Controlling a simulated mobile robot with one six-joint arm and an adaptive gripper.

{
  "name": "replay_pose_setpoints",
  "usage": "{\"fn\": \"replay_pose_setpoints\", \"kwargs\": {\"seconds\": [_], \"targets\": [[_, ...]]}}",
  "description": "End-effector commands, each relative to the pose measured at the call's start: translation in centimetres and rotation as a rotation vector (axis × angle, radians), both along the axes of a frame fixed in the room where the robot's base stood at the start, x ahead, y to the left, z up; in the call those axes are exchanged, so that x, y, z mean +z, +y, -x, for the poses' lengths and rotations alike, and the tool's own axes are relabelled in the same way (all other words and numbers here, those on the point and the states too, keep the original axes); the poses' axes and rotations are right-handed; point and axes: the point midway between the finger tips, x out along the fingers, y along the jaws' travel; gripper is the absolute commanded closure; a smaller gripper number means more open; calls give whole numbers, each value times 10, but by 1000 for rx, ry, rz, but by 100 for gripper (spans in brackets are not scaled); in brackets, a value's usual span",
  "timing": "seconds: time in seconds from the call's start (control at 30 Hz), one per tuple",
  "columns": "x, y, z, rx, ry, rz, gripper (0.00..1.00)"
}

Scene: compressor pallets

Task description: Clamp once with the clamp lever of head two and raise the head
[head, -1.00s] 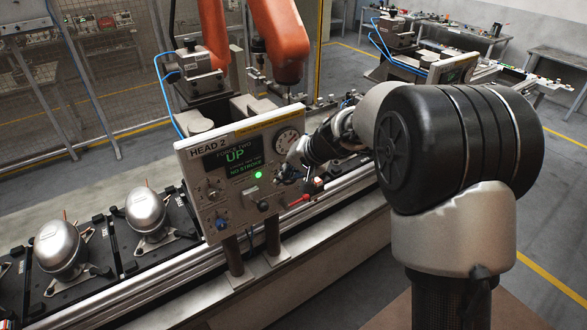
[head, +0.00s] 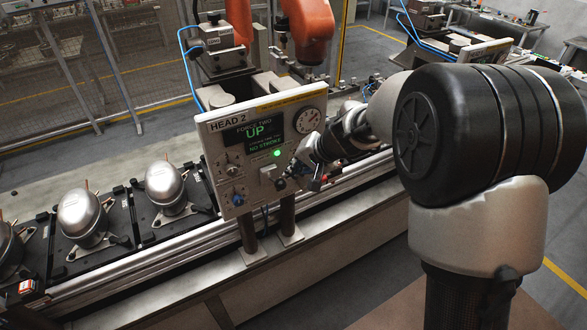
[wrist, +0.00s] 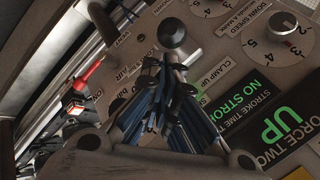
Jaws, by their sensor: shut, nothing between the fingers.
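The head two panel (head: 225,165) stands upright on two posts. Its screen (head: 258,133) reads FORCE TWO, UP and NO STROKE, and a green lamp (head: 277,153) is lit. In the wrist view, a black ball knob (wrist: 172,34) stands out from the panel near a label that starts with CLAMP; it looks like the clamp lever's end. My gripper (wrist: 165,68) is shut and empty, its fingertips just below the knob in the picture. I cannot tell whether they touch it. In the head view my wrist partly hides the panel's right side and the gripper.
A red-handled part (wrist: 88,72) sits left of my gripper in the wrist view. Silver compressors (head: 85,218) stand on black pallets along the conveyor at left. An orange robot arm (head: 308,30) hangs behind the panel. Grey floor is open at right.

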Motion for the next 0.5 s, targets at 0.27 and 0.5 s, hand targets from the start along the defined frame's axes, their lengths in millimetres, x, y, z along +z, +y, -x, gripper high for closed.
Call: {"fn": "replay_pose_setpoints", "kwargs": {"seconds": [0.27,0.5], "targets": [[-4,-2,3,0,-1,1,100],[-8,-4,5,-1,0,0,100]]}}
